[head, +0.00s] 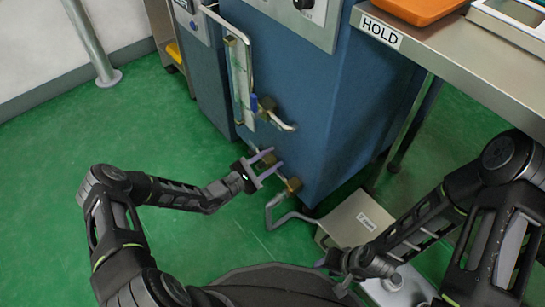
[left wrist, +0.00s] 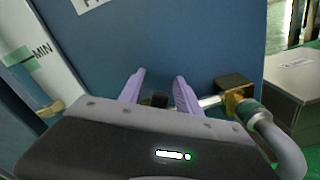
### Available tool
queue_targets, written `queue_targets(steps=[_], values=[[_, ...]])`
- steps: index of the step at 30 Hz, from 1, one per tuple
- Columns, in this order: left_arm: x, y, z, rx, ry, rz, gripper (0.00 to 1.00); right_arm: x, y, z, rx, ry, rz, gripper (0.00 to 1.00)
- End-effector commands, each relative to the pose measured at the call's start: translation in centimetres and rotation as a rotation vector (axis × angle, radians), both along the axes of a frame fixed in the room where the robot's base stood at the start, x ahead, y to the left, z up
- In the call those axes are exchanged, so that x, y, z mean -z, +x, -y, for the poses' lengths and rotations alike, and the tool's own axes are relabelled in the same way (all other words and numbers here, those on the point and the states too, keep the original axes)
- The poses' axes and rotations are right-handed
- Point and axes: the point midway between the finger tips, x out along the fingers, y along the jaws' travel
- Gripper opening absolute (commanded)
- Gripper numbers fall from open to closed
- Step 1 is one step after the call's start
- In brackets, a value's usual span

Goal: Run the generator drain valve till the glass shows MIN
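The blue generator cabinet (head: 325,85) stands ahead. Its upright sight glass (head: 240,80) is on the left of the front; a green MIN mark (left wrist: 40,53) shows in the left wrist view. I cannot read the liquid level surely. A low brass valve fitting (head: 292,185) leads to a bent grey drain pipe (head: 272,212); the fitting also shows in the left wrist view (left wrist: 236,92). My left gripper (head: 272,165) is open at the cabinet's low front, purple fingers apart, a small dark part (left wrist: 158,100) between or behind them; contact is unclear. My right gripper (head: 330,277) is low, its fingers partly hidden.
A higher brass fitting (head: 267,105) with a short pipe sits beside the glass. A labelled pale box (head: 355,218) is on the floor right of the drain pipe. A steel table (head: 455,55) marked HOLD overhangs at right, bearing an orange tray (head: 420,8). Green floor is clear at left.

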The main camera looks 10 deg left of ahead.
Motion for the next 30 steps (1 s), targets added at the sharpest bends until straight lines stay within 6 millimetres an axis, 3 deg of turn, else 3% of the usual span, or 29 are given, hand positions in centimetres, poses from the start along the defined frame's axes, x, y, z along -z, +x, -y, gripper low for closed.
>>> queue_targets(steps=[2,17,30], values=[[0.00,-0.01,0.01,0.000,0.000,0.000,0.40,0.00,-0.01,0.00,0.000,0.000,0.000,0.36],[-0.01,-0.01,-0.01,0.000,0.000,0.000,0.00,0.00,0.01,0.00,0.000,0.000,0.000,0.36],[-0.01,-0.01,-0.02,0.000,0.000,0.000,0.00,0.00,0.01,0.00,0.000,0.000,0.000,0.36]])
